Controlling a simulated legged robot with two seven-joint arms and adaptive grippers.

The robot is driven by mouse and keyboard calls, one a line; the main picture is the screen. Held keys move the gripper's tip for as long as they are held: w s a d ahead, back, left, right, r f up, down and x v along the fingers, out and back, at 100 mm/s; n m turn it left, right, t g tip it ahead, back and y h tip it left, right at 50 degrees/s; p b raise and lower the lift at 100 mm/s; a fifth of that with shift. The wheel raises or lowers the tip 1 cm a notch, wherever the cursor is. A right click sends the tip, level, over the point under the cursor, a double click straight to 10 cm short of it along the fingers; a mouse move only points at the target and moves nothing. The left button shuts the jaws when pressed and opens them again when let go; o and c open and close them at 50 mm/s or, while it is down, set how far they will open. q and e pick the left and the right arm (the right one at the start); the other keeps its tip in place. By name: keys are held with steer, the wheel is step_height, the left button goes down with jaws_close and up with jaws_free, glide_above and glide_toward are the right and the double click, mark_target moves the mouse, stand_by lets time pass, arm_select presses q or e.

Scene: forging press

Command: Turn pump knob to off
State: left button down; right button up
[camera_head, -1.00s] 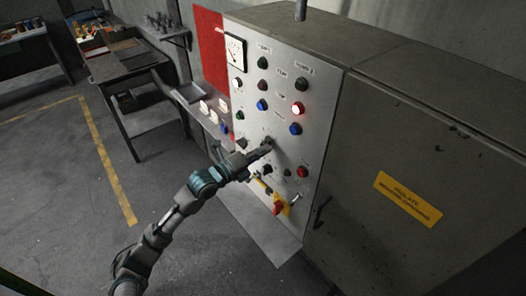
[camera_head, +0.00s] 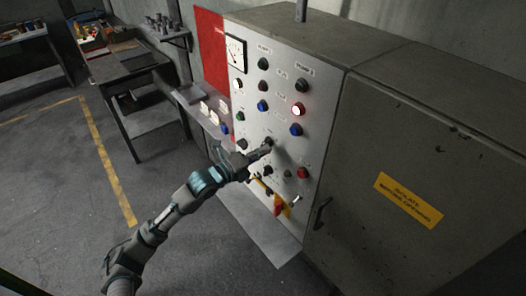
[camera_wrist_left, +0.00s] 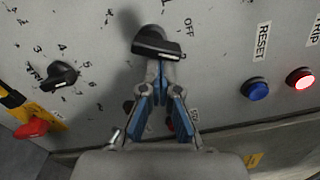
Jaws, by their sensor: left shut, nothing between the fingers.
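The black pump knob (camera_wrist_left: 157,43) is on the grey control panel, beside a printed OFF label (camera_wrist_left: 188,22) at its upper right. Its bar lies nearly level in the left wrist view, with the right end slightly lower. My left gripper (camera_wrist_left: 161,66) is shut and empty, its fingertips at the knob's lower edge. I cannot tell whether they touch it. In the head view my left gripper (camera_head: 264,149) reaches the panel's lower middle and partly hides the knob. My right gripper is not in view.
A numbered black knob (camera_wrist_left: 60,75), a red-and-yellow switch (camera_head: 281,207), a blue RESET button (camera_wrist_left: 255,88) and a lit red button (camera_wrist_left: 302,78) are nearby on the panel. A grey cabinet (camera_head: 420,150) stands to the right.

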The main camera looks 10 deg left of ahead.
arm_select(q)
steer(key=shift+w+a+r+p, duration=0.35)
steer(key=shift+a+r+p, duration=0.2)
steer(key=shift+r, duration=0.1)
stand_by(2.5)
steer(key=shift+s+d+f, duration=0.25)
steer(key=shift+d+f, duration=0.15)
steer(key=shift+f, duration=0.1)
steer(key=shift+s+f, duration=0.15)
steer(key=shift+s, duration=0.1)
steer(key=v, duration=0.8)
steer(key=shift+s, duration=0.2)
steer(key=shift+d+f, duration=0.1)
steer(key=shift+d, duration=0.15)
